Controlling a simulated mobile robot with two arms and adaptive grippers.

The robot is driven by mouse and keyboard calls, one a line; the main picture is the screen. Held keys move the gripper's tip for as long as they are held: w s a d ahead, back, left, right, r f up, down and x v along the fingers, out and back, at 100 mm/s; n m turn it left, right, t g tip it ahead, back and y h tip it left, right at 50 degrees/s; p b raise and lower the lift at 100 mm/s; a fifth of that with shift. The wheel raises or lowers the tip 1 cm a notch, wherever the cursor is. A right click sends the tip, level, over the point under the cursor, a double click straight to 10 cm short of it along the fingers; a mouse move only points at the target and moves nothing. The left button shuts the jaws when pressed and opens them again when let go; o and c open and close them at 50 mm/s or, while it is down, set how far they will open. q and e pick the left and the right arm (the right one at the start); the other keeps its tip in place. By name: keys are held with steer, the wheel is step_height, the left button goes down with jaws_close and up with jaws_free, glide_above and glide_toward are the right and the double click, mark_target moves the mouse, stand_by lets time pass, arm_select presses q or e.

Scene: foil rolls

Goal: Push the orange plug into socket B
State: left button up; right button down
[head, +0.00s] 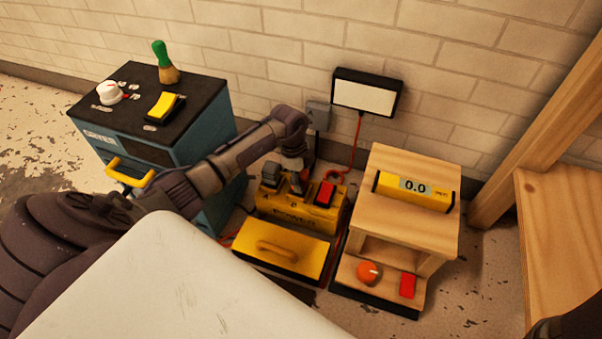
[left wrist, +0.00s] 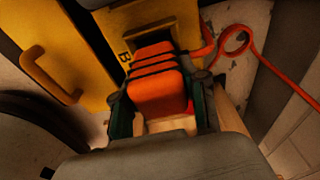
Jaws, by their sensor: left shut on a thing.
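The yellow power box (head: 305,219) stands on the floor by the wall, with sockets marked A and B on its top. My left gripper (head: 296,188) is over the B socket, its fingers pointing down. In the left wrist view, the left gripper (left wrist: 162,110) is shut on the ribbed orange plug (left wrist: 155,80), one finger on each side. In the head view my gripper mostly hides the plug.
A red switch (head: 326,194) is right of my gripper on the box. A yellow drawer (head: 281,250) is in front. A wooden stand (head: 423,226) is close right, a teal dryer (head: 190,150) left. An orange cord (left wrist: 252,50) loops beside the plug.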

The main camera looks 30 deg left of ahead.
arm_select(q)
steer(key=shift+f, duration=0.4)
stand_by(0.4)
steer(key=o, duration=1.3)
